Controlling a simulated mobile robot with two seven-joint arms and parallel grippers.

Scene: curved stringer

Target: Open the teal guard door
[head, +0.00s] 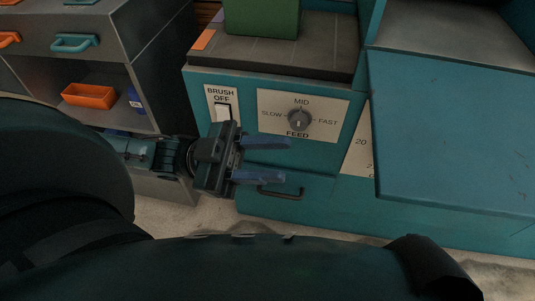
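The teal machine has a large flat teal panel (450,130) on the right, which looks like the guard door. It covers part of a white scale plate (358,150) marked 20. No handle shows on it, and its right side runs out of the picture. I cannot tell how far it stands open. My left gripper (288,160) is open and empty, with its two blue fingers apart and pointing right. It is in front of the machine's lower front, left of the panel and apart from it. My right gripper is not in view.
A feed dial (299,118) and a brush switch (223,113) sit above my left gripper. A drawer with a dark handle (280,192) is just below it. A green block (264,17) stands on the machine's dark top. A grey cabinet (60,32) with an orange bin (89,96) is at left.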

